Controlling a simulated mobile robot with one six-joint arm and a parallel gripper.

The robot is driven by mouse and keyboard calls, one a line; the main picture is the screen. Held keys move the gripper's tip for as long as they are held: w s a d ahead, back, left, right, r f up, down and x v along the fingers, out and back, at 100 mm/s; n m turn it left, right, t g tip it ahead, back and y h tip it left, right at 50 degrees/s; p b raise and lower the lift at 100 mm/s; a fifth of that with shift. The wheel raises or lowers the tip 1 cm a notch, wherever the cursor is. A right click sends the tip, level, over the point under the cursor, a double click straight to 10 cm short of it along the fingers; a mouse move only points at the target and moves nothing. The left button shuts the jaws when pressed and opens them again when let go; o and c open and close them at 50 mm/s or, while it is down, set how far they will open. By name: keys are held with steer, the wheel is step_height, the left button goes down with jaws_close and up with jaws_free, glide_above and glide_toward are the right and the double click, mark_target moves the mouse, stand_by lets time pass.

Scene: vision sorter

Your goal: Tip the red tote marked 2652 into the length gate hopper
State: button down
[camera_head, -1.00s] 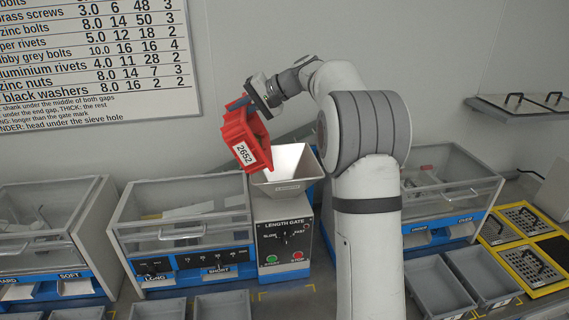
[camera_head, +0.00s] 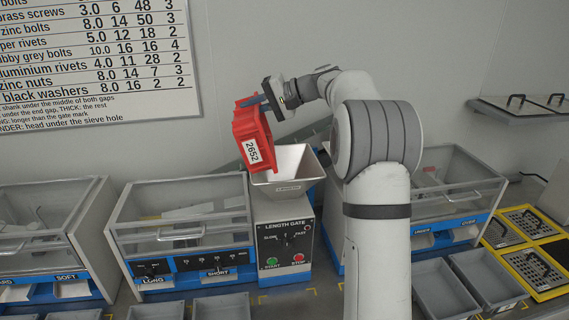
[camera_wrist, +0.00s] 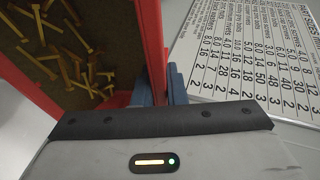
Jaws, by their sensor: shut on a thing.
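The red tote marked 2652 (camera_head: 252,135) hangs from my gripper (camera_head: 266,100), steeply tilted, its lower end at the left rim of the hopper. Whether it touches the rim I cannot tell. My gripper is shut on the tote's wall; in the wrist view the blue fingers (camera_wrist: 160,90) pinch the red wall (camera_wrist: 151,40). Several brass-coloured bolts or screws (camera_wrist: 65,50) lie inside the tote in the wrist view. The grey length gate hopper (camera_head: 290,172) stands on the LENGTH GATE box (camera_head: 286,245), with its START and STOP buttons. No parts show in the visible part of the hopper.
A clear-lidded sorter with LONG and SHORT chutes (camera_head: 185,225) stands left of the gate. Another sorter (camera_head: 445,200) stands to the right. Grey bins (camera_head: 220,306) line the front. A parts chart (camera_head: 95,60) hangs on the back wall.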

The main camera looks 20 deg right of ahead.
steer(key=shift+s+d+r+y+b, duration=0.15)
steer(key=shift+d+r+y+b, duration=0.1)
steer(key=shift+d, duration=0.35)
steer(key=shift+s+d+r+y+b, duration=0.15)
steer(key=shift+d+y+b, duration=0.1)
steer(key=shift+d, duration=0.3)
steer(key=shift+d+t, duration=0.15)
steer(key=shift+t, duration=0.15)
steer(key=shift+d, duration=0.1)
steer(key=shift+s+d+r+y+b, duration=0.15)
steer(key=shift+d+r+y+b, duration=0.1)
steer(key=shift+d+y+b, duration=0.45)
